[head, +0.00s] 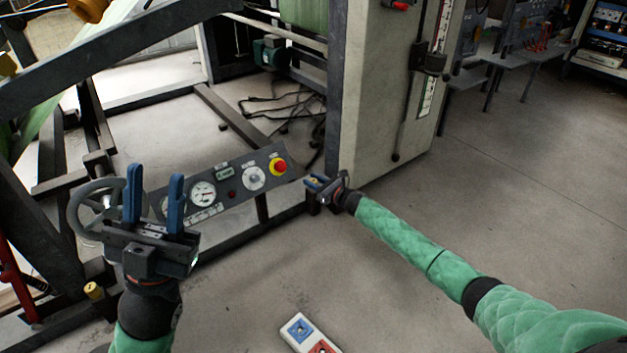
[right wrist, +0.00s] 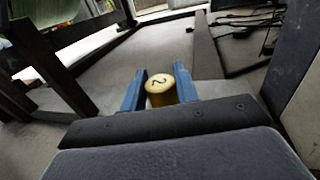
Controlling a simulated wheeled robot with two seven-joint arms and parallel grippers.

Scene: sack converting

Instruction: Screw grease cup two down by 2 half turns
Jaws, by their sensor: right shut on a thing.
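Grease cup two (right wrist: 160,86) is a brass-coloured cylinder with a "2" on its top, seen in the right wrist view between my right gripper's blue fingers. My right gripper (head: 317,181) is shut on it, beside the frame post to the right of the control panel. In the head view the cup is mostly hidden by the fingers. My left gripper (head: 154,198) is open and empty, with its fingers up, in front of the panel's left end. Another brass cup (head: 94,290) sits low at the left; no number on it is readable.
The control panel (head: 222,188) with gauges and a red emergency button (head: 278,166) lies between my grippers. A handwheel (head: 84,211) is beside my left gripper. A grey cabinet (head: 378,90) stands behind my right gripper. A button box (head: 308,335) is in front; the floor at right is clear.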

